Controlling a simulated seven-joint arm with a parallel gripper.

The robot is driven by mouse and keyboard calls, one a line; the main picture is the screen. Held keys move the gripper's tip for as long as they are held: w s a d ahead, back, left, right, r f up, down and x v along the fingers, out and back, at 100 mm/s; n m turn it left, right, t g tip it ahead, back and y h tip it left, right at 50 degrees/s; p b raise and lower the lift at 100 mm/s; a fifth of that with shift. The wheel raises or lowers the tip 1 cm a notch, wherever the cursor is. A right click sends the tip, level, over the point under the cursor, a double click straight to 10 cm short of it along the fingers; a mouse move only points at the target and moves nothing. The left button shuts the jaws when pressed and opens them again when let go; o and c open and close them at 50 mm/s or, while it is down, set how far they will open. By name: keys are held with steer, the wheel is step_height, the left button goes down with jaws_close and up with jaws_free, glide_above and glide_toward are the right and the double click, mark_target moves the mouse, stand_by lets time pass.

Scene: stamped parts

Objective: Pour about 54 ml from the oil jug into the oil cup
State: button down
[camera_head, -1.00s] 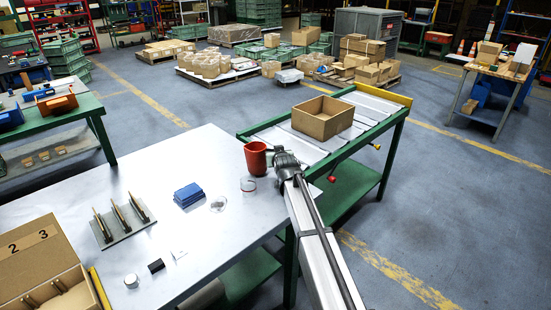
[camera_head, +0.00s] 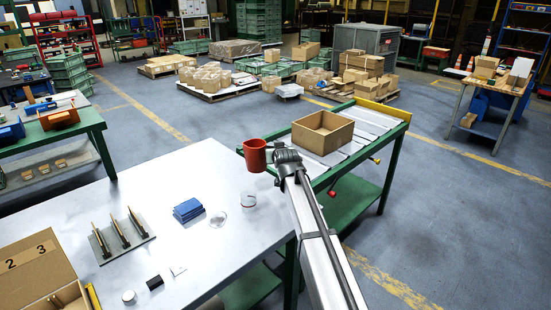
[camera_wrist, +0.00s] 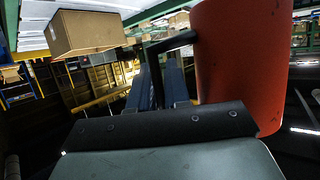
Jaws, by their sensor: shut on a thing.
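The red oil jug (camera_head: 254,156) is held in the air above the back right part of the table, looking about upright. In the wrist view the jug (camera_wrist: 235,65) fills the upper right, and its dark handle (camera_wrist: 170,43) reaches left to the jaws. My gripper (camera_head: 277,158) is to the right of the jug and shut on that handle; its fingers show in the wrist view (camera_wrist: 163,75). A small clear cup with a red line, likely the oil cup (camera_head: 248,201), stands on the table below the jug. Its contents and the jug's inside cannot be made out.
A clear round dish (camera_head: 218,219) and a blue stack (camera_head: 187,210) lie left of the cup. A rack with several pointed parts (camera_head: 122,234) is farther left. An open carton (camera_head: 322,133) stands on the green-framed roller stand (camera_head: 388,118) behind my gripper.

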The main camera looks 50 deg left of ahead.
steer(key=shift+w+d+f+n+g+y, duration=0.35)
steer(key=shift+d+f+n+g, duration=0.3)
steer(key=shift+f, duration=0.4)
steer(key=shift+w+d+f+n+g+y, duration=0.35)
steer(key=shift+d+f+n+g, duration=0.3)
steer(key=shift+f, duration=0.45)
steer(key=shift+w+d+f+n+g+y, duration=0.2)
steer(key=shift+w+d+f+n+g, duration=0.25)
steer(key=shift+d+f, duration=0.45)
steer(key=shift+w+d+f+n+g, duration=0.1)
steer(key=shift+d+f+n+g, duration=0.2)
steer(key=shift+f+n+g, duration=0.25)
steer(key=shift+w+d+f+n+g+y, duration=0.1)
steer(key=shift+d+f+n+g+y, duration=0.05)
steer(key=shift+d+n+g, duration=0.3)
steer(key=shift+w+d+f+n+g+y, duration=0.15)
steer(key=shift+d+n+g, duration=0.15)
steer(key=shift+g, duration=0.25)
steer(key=shift+s+r, duration=0.15)
